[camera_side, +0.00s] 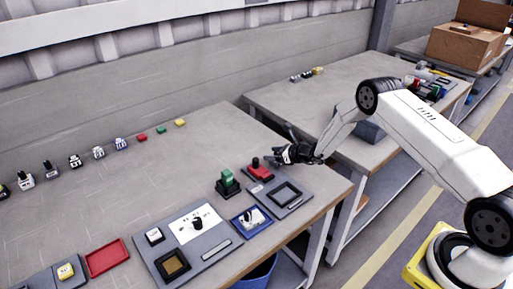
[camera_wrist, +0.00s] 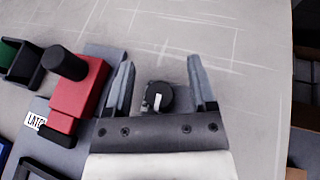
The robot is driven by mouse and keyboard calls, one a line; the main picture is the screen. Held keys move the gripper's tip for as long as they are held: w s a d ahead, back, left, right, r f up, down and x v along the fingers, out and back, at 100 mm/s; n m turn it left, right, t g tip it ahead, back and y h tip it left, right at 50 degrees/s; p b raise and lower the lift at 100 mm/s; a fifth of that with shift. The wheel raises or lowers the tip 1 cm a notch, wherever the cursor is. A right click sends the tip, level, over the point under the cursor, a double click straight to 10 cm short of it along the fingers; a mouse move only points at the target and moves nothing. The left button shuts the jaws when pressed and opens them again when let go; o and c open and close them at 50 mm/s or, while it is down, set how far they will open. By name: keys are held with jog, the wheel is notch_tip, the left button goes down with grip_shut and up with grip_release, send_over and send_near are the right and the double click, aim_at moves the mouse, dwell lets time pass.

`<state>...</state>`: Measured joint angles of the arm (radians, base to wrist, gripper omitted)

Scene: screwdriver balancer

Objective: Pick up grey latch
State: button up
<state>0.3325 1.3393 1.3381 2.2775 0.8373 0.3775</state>
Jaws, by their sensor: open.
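My gripper (camera_side: 290,154) is above the far right part of the near bench. In the wrist view my gripper (camera_wrist: 161,62) has its two grey fingers spread apart. A round dark piece with a white mark (camera_wrist: 158,96) shows between the finger bases; I cannot tell whether it is the grey latch or part of my gripper. A red block with a black knob (camera_wrist: 78,88) is left of the fingers, beside a label starting "LATC" (camera_wrist: 36,120). The side view also shows this red block (camera_side: 260,171), just left of my gripper. No grey latch can be named for certain.
A grey plate with a square frame (camera_side: 288,194) lies below the red block. A green block in a black holder (camera_side: 227,180) and a blue tray (camera_side: 250,220) are to its left. Several small items line the bench's back. The bench's right edge is close.

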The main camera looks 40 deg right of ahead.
jog(key=shift+w+f, duration=0.1)
jog(key=shift+w, duration=0.05)
dwell(0.4)
grip_shut()
